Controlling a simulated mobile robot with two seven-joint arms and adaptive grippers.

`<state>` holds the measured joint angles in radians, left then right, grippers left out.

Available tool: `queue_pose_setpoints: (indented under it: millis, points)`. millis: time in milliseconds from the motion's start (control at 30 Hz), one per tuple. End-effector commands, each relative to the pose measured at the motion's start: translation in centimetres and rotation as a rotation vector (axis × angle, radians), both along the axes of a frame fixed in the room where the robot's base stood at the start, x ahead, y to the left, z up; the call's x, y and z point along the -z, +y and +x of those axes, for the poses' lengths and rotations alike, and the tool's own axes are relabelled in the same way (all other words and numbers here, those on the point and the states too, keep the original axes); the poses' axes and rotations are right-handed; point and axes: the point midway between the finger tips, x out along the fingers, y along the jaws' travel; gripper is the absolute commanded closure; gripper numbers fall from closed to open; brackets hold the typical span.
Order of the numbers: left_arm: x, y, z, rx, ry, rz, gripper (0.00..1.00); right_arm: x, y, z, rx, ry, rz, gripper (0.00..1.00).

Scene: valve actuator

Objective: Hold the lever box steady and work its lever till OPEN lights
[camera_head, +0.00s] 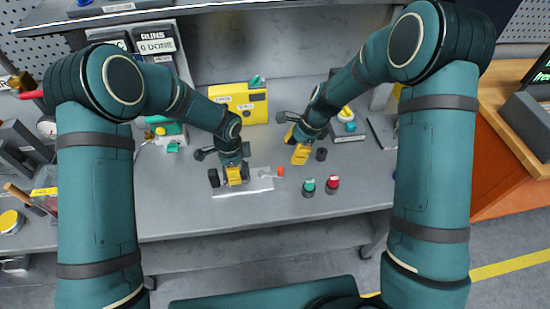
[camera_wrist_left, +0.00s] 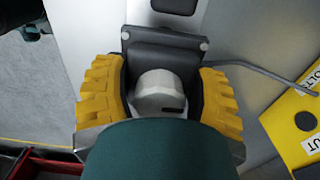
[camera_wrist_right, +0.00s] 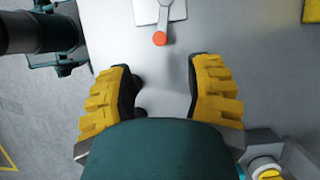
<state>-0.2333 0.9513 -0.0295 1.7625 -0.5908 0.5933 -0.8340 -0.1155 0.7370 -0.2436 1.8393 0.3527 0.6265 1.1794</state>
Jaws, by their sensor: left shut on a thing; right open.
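The lever box (camera_wrist_left: 165,45) is dark grey with a pale rounded cap, and it sits between the yellow pads of my left gripper (camera_wrist_left: 160,98). In the head view my left gripper (camera_head: 225,177) mostly hides it, above a pale plate (camera_head: 258,184) on the bench. The lever's orange knob (camera_head: 280,171) sticks out to the right of the box. The right wrist view shows the orange knob (camera_wrist_right: 160,38) beyond the fingertips, on the grey lever (camera_wrist_right: 164,15). My right gripper (camera_wrist_right: 160,90) is open, empty and apart from the knob. I cannot make out an OPEN light.
A green-topped button (camera_head: 308,186) and a red-topped button (camera_head: 332,184) stand near the front edge. A yellow box (camera_head: 240,103) stands behind. A display (camera_head: 157,43) reads RUNS 0 DONE. Another small unit (camera_head: 347,130) is behind my right gripper.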

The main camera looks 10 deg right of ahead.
Motion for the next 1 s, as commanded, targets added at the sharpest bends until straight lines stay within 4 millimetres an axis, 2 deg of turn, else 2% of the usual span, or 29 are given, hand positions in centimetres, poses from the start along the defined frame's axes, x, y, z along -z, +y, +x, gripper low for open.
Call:
queue_pose_setpoints:
  millis: [300, 500, 700, 967, 1000]
  points:
    - [0.0, 0.0, 0.0, 0.000, -0.001, 0.000, 0.83, 5.7, 2.4, -0.2, -0.002, 0.004, 0.001, 0.48]
    - [0.0, 0.0, 0.1, 0.000, -0.001, -0.001, 0.83, 8.2, 3.4, -0.1, 0.000, 0.001, 0.001, 0.48]
    - [0.0, 0.0, 0.1, 0.000, -0.002, -0.001, 0.83, 9.2, 3.8, -0.1, 0.000, 0.000, 0.000, 0.48]
    - [0.0, 0.0, 0.1, 0.000, -0.002, -0.001, 0.83, 9.3, 3.8, -0.1, 0.000, -0.001, 0.000, 0.48]
    - [0.0, 0.0, 0.1, 0.000, -0.002, -0.001, 0.83, 9.3, 3.8, -0.1, 0.000, -0.001, 0.000, 0.53]
